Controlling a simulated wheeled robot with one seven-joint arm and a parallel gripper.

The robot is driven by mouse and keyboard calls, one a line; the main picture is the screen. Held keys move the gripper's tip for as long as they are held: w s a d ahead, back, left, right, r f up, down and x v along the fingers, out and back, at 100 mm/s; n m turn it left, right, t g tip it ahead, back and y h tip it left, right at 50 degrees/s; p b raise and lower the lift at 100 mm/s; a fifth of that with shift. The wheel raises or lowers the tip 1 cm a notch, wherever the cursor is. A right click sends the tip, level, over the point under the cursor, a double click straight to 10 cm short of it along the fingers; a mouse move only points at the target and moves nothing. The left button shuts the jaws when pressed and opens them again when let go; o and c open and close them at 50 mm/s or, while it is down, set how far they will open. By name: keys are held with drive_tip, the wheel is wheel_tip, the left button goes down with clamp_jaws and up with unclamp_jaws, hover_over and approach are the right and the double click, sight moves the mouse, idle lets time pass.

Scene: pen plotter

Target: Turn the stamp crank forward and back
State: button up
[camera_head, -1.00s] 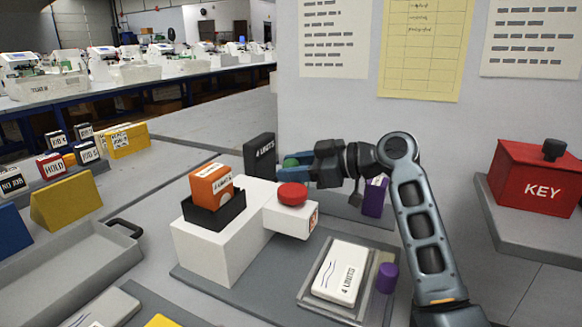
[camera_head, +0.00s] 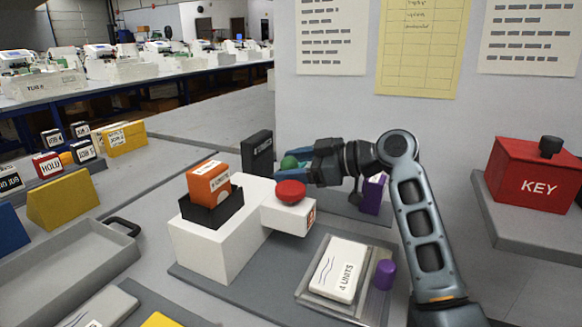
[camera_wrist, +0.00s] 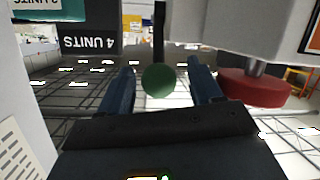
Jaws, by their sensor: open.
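The crank's round green knob (camera_head: 289,162) shows behind the white stamp machine (camera_head: 211,245). In the wrist view the green knob (camera_wrist: 160,80) is at the end of a thin dark rod. My gripper (camera_head: 285,161) is at the knob, reaching in from the right. In the wrist view my gripper (camera_wrist: 160,76) is open, with one blue finger on each side of the knob and gaps between. An orange block (camera_head: 209,184) sits in the black holder (camera_head: 212,209) on the machine. The rest of the crank is hidden in the head view.
A red button (camera_head: 290,191) on the machine's side arm is close below my gripper. A black "4 UNITS" block (camera_head: 258,153) stands behind. A tray (camera_head: 312,300) with a white card block (camera_head: 338,268) lies in front. A red KEY box (camera_head: 540,180) stands right.

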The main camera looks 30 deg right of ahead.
drive_tip(key=v, duration=0.7)
drive_tip(key=shift+s, duration=0.15)
drive_tip(key=shift+d, duration=0.1)
